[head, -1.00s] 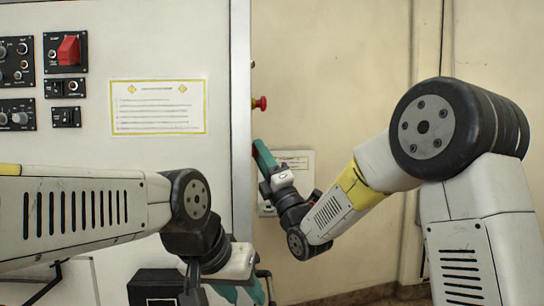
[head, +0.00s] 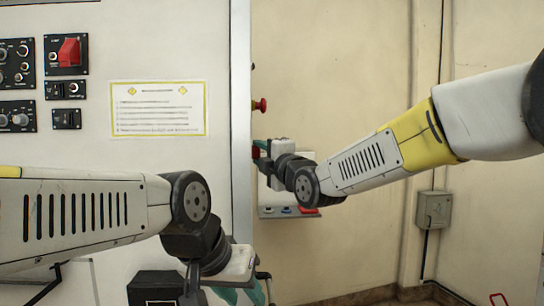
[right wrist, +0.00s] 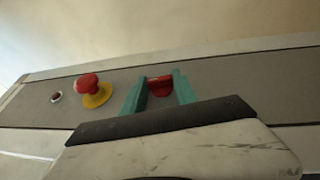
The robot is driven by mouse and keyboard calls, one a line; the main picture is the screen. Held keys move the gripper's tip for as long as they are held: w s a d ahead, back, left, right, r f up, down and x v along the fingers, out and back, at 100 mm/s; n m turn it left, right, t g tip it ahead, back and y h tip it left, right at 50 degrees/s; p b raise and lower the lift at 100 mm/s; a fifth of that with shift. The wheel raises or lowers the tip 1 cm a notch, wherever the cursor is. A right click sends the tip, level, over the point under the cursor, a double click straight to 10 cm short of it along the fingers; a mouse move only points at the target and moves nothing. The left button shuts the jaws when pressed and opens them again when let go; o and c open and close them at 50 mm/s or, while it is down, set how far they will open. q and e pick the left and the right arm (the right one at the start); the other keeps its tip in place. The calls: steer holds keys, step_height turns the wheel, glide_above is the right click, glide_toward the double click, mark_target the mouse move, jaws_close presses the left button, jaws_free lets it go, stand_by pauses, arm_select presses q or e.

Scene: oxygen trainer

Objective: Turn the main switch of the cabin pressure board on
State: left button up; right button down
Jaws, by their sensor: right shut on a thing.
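A red switch handle (right wrist: 160,86), which looks like the main switch, sits on the grey side face of the cabinet in the right wrist view. The two teal fingers of my right gripper (right wrist: 160,92) stand on either side of it and are shut on it. In the head view my right gripper (head: 262,149) reaches the cabinet's side edge from the right, and only a sliver of red shows there. How far the handle is turned cannot be made out. My left gripper (head: 250,292) hangs at the bottom edge, its fingertips partly cut off.
A red mushroom button (right wrist: 88,84) on a yellow base stands beside the handle, with a small red button (right wrist: 57,97) farther left. The cabinet front (head: 180,60) bears a red-guarded switch (head: 69,50) and knobs. A wall box (head: 290,211) hangs below my right gripper.

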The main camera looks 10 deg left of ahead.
steer(key=shift+w+r+m+g+h, duration=0.1)
steer(key=shift+r+m+g+h, duration=0.15)
steer(key=shift+m+g+h, duration=0.8)
steer(key=shift+w+r+m+g+h, duration=0.15)
steer(key=shift+g+h, duration=0.55)
steer(key=shift+g, duration=1)
steer(key=shift+w+r+m+g+h, duration=0.1)
steer(key=shift+r+m+g+h, duration=0.3)
steer(key=shift+g+h, duration=0.7)
steer(key=shift+f+g+y, duration=0.1)
steer(key=shift+g+y, duration=0.15)
steer(key=shift+g, duration=0.2)
steer(key=shift+s, duration=0.1)
steer(key=c, duration=1)
jaws_free()
steer(key=shift+o, duration=0.2)
steer(key=v, duration=0.7)
steer(key=shift+s+r, duration=0.2)
steer(key=shift+r, duration=0.05)
